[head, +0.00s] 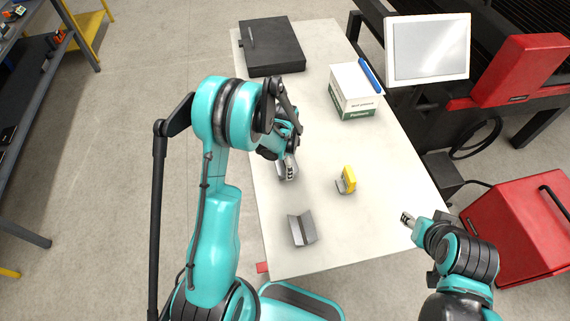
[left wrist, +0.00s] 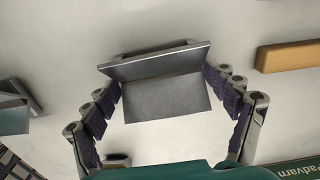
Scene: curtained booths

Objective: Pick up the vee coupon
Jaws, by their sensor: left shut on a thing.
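A grey metal vee coupon (left wrist: 165,90) shows in the left wrist view between the fingertips of my left gripper (left wrist: 170,88), which is shut on it from both sides. In the head view my left gripper (head: 288,172) is low over the left side of the table, and its arm hides most of the held piece. I cannot tell whether the piece touches the table. A second grey angled metal piece (head: 301,229) rests on the table nearer the front edge. My right gripper (head: 408,219) is by the table's right edge, too small to read its fingers.
A yellow-and-grey object (head: 347,180) stands on the pale table (head: 330,250) right of the left gripper. A white-and-green box (head: 355,92) with a blue item (head: 370,76) and a black case (head: 272,46) are farther back. A screen (head: 428,47) stands beyond the right edge.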

